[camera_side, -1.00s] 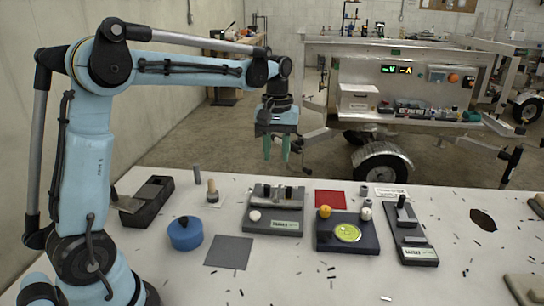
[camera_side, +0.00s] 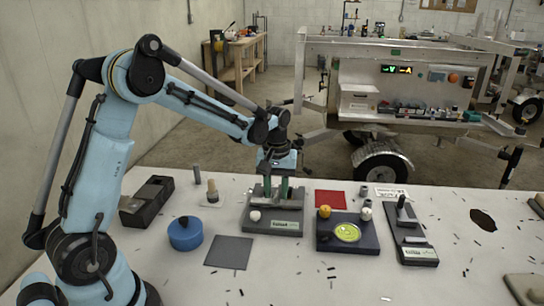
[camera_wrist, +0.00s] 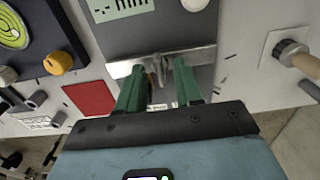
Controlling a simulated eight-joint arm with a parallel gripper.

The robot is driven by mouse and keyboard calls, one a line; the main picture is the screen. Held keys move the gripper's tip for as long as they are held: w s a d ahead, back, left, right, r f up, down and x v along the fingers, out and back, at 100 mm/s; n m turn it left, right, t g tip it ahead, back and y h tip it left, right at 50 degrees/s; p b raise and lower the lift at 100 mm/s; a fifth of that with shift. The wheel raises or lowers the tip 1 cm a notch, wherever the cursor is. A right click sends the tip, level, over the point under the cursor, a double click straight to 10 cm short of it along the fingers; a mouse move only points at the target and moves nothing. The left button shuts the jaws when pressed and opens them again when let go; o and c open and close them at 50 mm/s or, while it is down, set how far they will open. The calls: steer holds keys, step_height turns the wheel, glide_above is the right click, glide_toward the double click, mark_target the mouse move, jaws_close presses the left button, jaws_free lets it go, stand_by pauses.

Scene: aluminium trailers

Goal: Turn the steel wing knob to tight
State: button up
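The steel wing knob (camera_wrist: 160,72) is a small grey winged piece at the metal bracket (camera_wrist: 195,55) of a dark grey base plate. It shows between my fingers in the wrist view. In the side view my fingers largely hide it. My gripper (camera_side: 276,190) points down over this base plate (camera_side: 258,225). Its two green fingers are apart, one on each side of the knob, with gaps visible in the wrist view (camera_wrist: 159,68). The base carries a white round knob (camera_side: 255,215) and a pale label (camera_side: 285,225) whose writing is too small to read.
A dark base with a yellow-green dial (camera_side: 347,232) and an orange knob (camera_side: 325,211) stands to the right. A red mat (camera_side: 330,198) lies behind it. A blue round container (camera_side: 185,234) and a grey square mat (camera_side: 229,253) are left. The front of the table is mostly clear.

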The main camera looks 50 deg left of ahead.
jaws_close()
steer(key=shift+m, duration=0.3)
steer(key=m, duration=0.3)
steer(key=shift+m, duration=0.3)
steer(key=m, duration=0.4)
steer(key=shift+m, duration=0.3)
steer(key=m, duration=0.4)
steer(key=shift+m, duration=2.5)
